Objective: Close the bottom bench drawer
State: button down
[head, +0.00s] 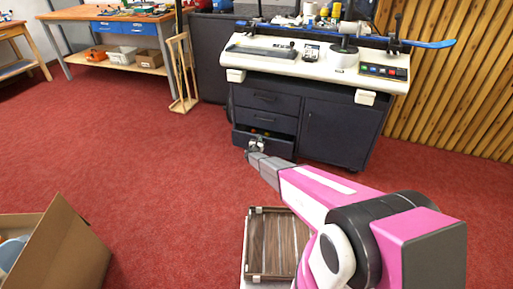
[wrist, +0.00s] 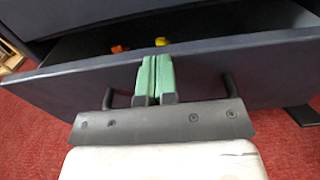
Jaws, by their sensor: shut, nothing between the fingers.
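The bottom bench drawer (head: 279,147) is dark and pulled part way out of the bench (head: 337,129). In the wrist view its front (wrist: 198,73) spans the picture, with a gap behind its top edge. Small red-orange and yellow items (wrist: 161,41) show inside. My gripper (head: 257,146) is at the drawer front. In the wrist view its green fingers (wrist: 155,78) are together with nothing between them, upright against or just before the front's middle. Ends of the dark handle (wrist: 230,84) show on both sides of the fingers; its middle is hidden. I cannot tell whether they touch.
Two drawers (head: 266,110) above are closed. A white-topped machine (head: 315,62) with a blue-ended bar sits on the bench. A wood-slatted tray (head: 272,247) and an open cardboard box (head: 62,254) are close to me. Red carpet around the drawer is clear.

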jog(key=shift+x, duration=2.15)
